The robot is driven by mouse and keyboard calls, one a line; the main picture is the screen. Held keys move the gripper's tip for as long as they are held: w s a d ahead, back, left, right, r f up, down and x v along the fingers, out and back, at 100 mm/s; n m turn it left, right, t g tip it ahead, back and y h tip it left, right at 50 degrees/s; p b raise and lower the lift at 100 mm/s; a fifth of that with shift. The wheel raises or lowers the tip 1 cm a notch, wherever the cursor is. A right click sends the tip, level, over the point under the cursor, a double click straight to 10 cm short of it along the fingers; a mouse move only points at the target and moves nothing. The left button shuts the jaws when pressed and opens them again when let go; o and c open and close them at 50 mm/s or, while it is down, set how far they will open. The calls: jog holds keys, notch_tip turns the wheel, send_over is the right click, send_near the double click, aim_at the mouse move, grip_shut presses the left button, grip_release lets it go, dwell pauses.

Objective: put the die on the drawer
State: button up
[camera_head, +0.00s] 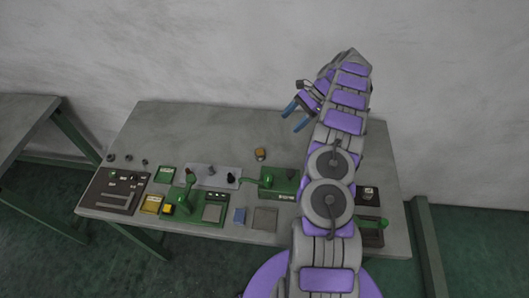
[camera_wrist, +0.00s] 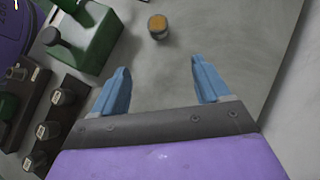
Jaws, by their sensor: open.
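A small round piece with an orange top and grey sides, likely the die (camera_head: 260,154), stands alone on the table. It also shows in the wrist view (camera_wrist: 158,26), beyond the fingertips and between their lines. My gripper (camera_head: 295,115) is open and empty, with its two blue fingers (camera_wrist: 159,80) apart. It is held above the back of the table, to the right of the piece and clear of it. I cannot tell for certain which thing is the drawer.
The grey table (camera_head: 330,140) has bare room at the back. A green block with a dark knob (camera_wrist: 85,35) stands near the round piece. Another table (camera_head: 20,120) is at left.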

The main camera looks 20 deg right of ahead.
jog(key=a, duration=0.4)
jog(key=b, duration=0.3)
send_near(261, 151)
jog(key=x, duration=0.5)
jog(key=shift+a, duration=0.45)
jog(key=shift+f, duration=0.15)
jog(key=shift+d+f, duration=0.3)
jog(key=shift+d, duration=0.2)
jog(key=shift+a+f, duration=0.1)
jog(key=shift+f, duration=0.15)
jog(key=a, duration=0.1)
jog(key=a+f, duration=0.1)
jog(key=a, duration=0.1)
jog(key=a+f+b, duration=0.1)
jog(key=a, duration=0.1)
jog(key=shift+f, duration=0.15)
jog(key=shift+d, duration=0.65)
jog(key=shift+c, duration=1.3)
jog(key=shift+d+f, duration=0.1)
jog(key=shift+d, duration=0.2)
jog(key=c, duration=0.3)
jog(key=shift+a, duration=0.6)
jog(key=c, duration=0.6)
grip_shut()
jog(key=shift+d, duration=0.25)
